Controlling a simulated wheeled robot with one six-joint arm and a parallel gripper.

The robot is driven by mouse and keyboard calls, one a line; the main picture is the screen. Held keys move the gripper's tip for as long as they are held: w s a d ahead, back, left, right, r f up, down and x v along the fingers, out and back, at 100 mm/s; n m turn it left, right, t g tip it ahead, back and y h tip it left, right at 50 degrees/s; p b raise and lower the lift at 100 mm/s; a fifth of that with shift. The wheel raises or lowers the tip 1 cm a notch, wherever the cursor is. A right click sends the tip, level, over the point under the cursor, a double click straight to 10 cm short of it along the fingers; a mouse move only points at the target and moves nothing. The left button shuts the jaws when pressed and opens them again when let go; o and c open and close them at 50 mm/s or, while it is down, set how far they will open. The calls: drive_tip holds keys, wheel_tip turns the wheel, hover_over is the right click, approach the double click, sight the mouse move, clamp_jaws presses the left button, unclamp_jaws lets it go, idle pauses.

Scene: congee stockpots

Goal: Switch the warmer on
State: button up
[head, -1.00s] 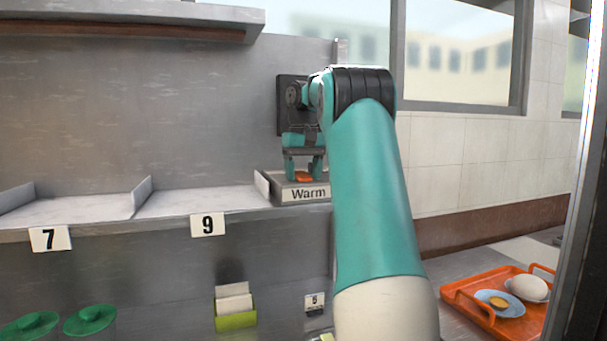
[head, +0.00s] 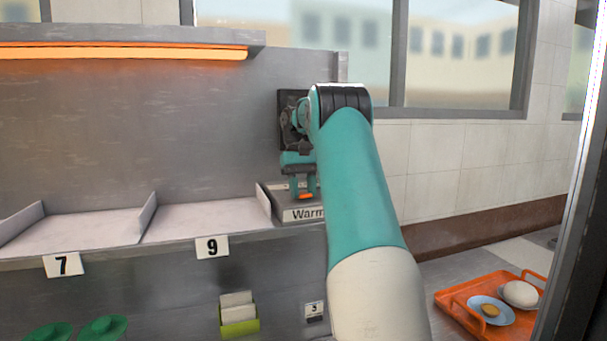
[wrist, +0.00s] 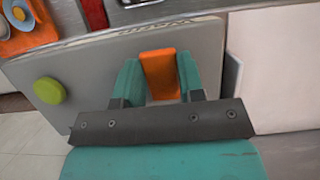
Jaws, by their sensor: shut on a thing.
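The warmer's control box (head: 290,213), labelled "Warm", stands at the right end of the shelf. Its orange switch (head: 306,196) is on top and also shows in the wrist view (wrist: 160,74). My gripper (head: 304,188) points down at the box, with its teal fingers (wrist: 161,80) on both sides of the switch, shut on it. The warmer's bar (head: 120,52) under the upper shelf glows orange. In the wrist view a round green button (wrist: 49,90) sits on the box's grey top. My arm hides the right part of the label.
Shelf bays marked 7 (head: 63,265) and 9 (head: 212,247) are empty. A green card holder (head: 239,315) hangs below the shelf. An orange tray (head: 450,297) with a plate and a white bun lies at the lower right.

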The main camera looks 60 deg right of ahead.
idle(0.3)
drive_tip(key=o, duration=0.9)
drive_tip(key=shift+o, duration=0.2)
drive_tip(key=shift+r, duration=0.1)
drive_tip(key=p+v, duration=1.7)
drive_tip(key=p, duration=0.3)
drive_tip(key=shift+w, duration=0.2)
drive_tip(key=shift+d, duration=0.1)
